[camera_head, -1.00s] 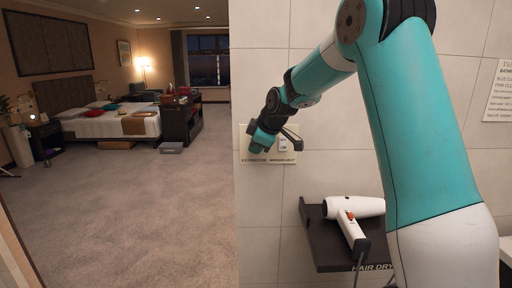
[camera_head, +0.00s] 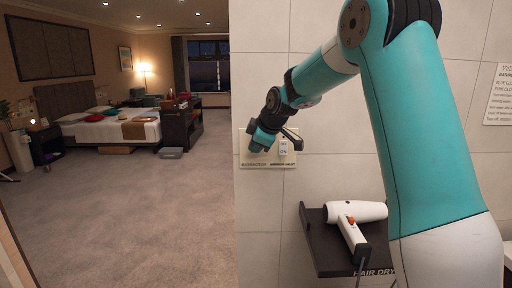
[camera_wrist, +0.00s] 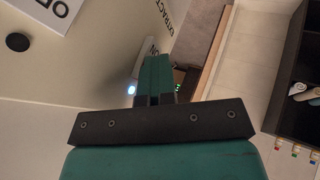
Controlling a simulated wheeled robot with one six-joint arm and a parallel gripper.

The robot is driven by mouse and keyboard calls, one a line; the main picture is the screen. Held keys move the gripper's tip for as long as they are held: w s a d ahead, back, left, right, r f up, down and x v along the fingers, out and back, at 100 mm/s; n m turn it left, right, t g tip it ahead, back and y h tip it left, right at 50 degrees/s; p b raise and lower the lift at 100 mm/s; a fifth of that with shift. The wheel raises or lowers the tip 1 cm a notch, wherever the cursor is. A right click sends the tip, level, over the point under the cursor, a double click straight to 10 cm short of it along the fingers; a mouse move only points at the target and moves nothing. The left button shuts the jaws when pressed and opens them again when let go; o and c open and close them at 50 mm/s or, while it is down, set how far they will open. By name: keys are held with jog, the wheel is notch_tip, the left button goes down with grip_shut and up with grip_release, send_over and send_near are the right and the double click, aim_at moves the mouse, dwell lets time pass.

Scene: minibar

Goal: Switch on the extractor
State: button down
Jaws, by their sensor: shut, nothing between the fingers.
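A pale switch panel (camera_head: 290,160) is on the tiled wall in the head view. Its left half is labelled EXTRACTOR, and a white switch (camera_head: 284,148) shows on its right half. My gripper (camera_head: 258,146) is in front of the panel's left half and hides the extractor switch there. In the wrist view, my gripper's teal fingers (camera_wrist: 154,66) are together with nothing between them.
A white hair dryer (camera_head: 350,219) lies on a dark shelf (camera_head: 326,254) below and right of the panel. A notice (camera_head: 500,92) hangs on the wall at right. The carpeted floor (camera_head: 140,220) on the left is open, with a bed (camera_head: 100,128) beyond.

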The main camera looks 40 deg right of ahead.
jog(key=s+a+r+b, duration=0.2)
jog(key=s+r+b, duration=0.2)
jog(key=s+r, duration=0.3)
jog(key=s, duration=0.3)
jog(key=shift+a, duration=0.25)
jog(key=shift+s, duration=0.1)
jog(key=s+a+f+g+y, duration=0.1)
jog(key=s+a+f, duration=0.15)
jog(key=a, duration=0.35)
jog(key=s+a+f+g+y, duration=0.1)
jog(key=s+a+f, duration=0.15)
jog(key=a, duration=0.25)
jog(key=s+a+f+m+g, duration=0.1)
jog(key=s+a+f, duration=0.2)
jog(key=s, duration=0.4)
jog(key=s+a+f+m+g+y, duration=0.1)
jog(key=s+a+f+g, duration=0.1)
jog(key=s+a, duration=0.4)
jog(key=s+a+f+m+g+y, duration=0.1)
jog(key=s+a+f+g, duration=0.1)
jog(key=s, duration=0.7)
jog(key=a+f, duration=0.1)
jog(key=a, duration=0.1)
jog(key=shift+a+f, duration=0.3)
jog(key=shift+a, duration=0.05)
